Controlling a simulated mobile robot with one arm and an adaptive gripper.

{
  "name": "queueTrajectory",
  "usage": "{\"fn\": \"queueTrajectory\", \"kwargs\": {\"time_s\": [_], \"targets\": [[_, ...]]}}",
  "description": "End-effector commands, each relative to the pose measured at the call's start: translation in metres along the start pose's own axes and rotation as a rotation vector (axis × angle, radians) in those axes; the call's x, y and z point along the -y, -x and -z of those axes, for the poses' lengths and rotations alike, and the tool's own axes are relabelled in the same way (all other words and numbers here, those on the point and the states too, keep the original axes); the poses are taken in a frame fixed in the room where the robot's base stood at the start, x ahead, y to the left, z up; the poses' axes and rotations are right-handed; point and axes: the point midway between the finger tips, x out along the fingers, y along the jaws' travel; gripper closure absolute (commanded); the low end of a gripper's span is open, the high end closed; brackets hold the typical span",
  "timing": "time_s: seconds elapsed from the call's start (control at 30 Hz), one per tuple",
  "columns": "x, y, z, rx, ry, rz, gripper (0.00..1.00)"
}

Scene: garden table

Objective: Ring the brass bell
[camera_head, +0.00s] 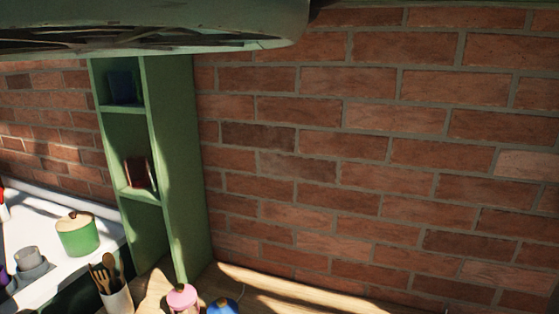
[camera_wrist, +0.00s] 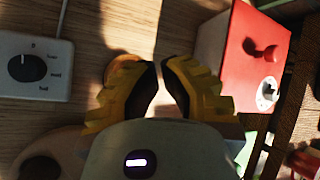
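I cannot make out a brass bell in either view. My gripper (camera_wrist: 159,70) shows in the wrist view, with yellow ridged fingers and dark inner pads, over a wooden surface. Its fingertips are close together with a narrow gap, and I see nothing held between them. Whether it is fully shut is unclear. The gripper is not visible in the head view.
In the wrist view, a white box with a black dial (camera_wrist: 27,68) lies left and a red box (camera_wrist: 228,57) with a red knob right. The head view shows a green shelf (camera_head: 180,165), brick wall (camera_head: 370,150), utensil pot (camera_head: 118,301) and green lidded pot (camera_head: 77,238).

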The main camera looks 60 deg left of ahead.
Motion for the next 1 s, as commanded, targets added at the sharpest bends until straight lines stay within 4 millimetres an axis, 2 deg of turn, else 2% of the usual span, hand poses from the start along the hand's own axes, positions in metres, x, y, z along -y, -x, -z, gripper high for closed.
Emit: {"fn": "queueTrajectory", "kwargs": {"time_s": [0.53, 1.0], "targets": [[0.023, 0.043, -0.025, 0.003, 0.003, 0.0, 1.0], [0.024, 0.045, -0.025, 0.001, 0.002, 0.0, 1.0]]}}
